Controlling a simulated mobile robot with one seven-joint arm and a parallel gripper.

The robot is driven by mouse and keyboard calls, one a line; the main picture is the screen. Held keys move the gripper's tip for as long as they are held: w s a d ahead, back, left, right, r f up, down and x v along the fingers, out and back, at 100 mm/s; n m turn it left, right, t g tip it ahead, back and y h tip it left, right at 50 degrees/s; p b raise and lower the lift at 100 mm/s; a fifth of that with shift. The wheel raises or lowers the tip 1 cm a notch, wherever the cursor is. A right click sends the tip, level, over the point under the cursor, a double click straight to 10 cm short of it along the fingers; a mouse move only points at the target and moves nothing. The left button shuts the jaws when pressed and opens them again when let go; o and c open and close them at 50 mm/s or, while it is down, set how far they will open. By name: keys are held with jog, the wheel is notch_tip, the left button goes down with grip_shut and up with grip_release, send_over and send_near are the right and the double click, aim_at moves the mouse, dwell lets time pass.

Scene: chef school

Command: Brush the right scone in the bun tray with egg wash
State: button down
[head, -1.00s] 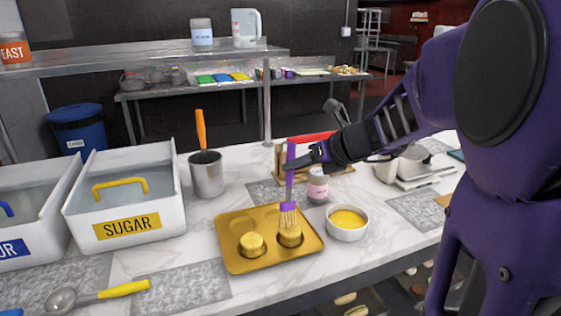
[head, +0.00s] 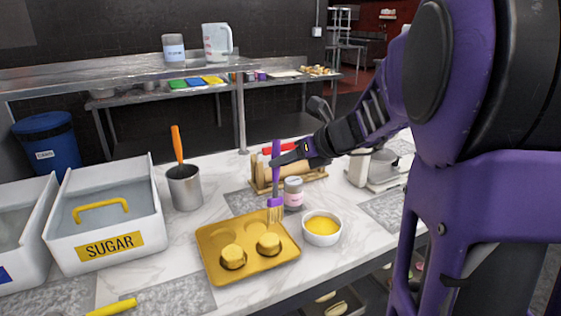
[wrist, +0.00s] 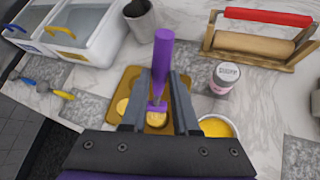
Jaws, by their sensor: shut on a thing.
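My gripper (head: 283,160) is shut on the purple handle of a pastry brush (head: 275,175), held upright with bristles down. The bristles are over the right scone (head: 268,243) at its far right side; whether they touch it I cannot tell. The left scone (head: 233,257) sits beside it in the gold bun tray (head: 210,236), whose back cups look empty. A white bowl of yellow egg wash (head: 322,225) stands right of the tray. In the wrist view the brush (wrist: 162,60) stands between the fingers and hides part of the right scone (wrist: 156,118).
A pink-labelled jar (head: 293,194) stands close behind the brush. A rolling pin stand (head: 300,180) is behind it. A steel pot (head: 184,188) and the sugar bin (head: 150,225) are at left.

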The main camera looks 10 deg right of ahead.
aim_at(276, 151)
jog(key=shift+r+p, duration=1.1)
jog(key=shift+r, duration=0.65)
jog(key=shift+f, duration=0.1)
